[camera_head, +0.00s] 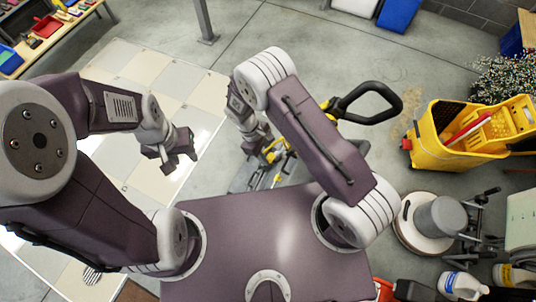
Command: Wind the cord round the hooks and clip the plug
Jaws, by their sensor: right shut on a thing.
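A yellow and black machine (284,157) stands on the floor ahead, with a black loop handle (368,95) at its upper right. The cord, hooks and plug are too small or too hidden to make out. My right gripper (268,150) is at the machine's yellow parts, partly hidden by my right forearm. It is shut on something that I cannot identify. My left gripper (176,160) hangs over the light floor tiles, left of the machine and apart from it. I see nothing in it, and its jaw gap is unclear.
A yellow mop bucket (440,145) stands at the right, with a round floor scrubber (437,222) below it. Bottles (462,285) stand at the lower right. A shelf with bins (45,27) is at the upper left. The tiled floor around my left gripper is clear.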

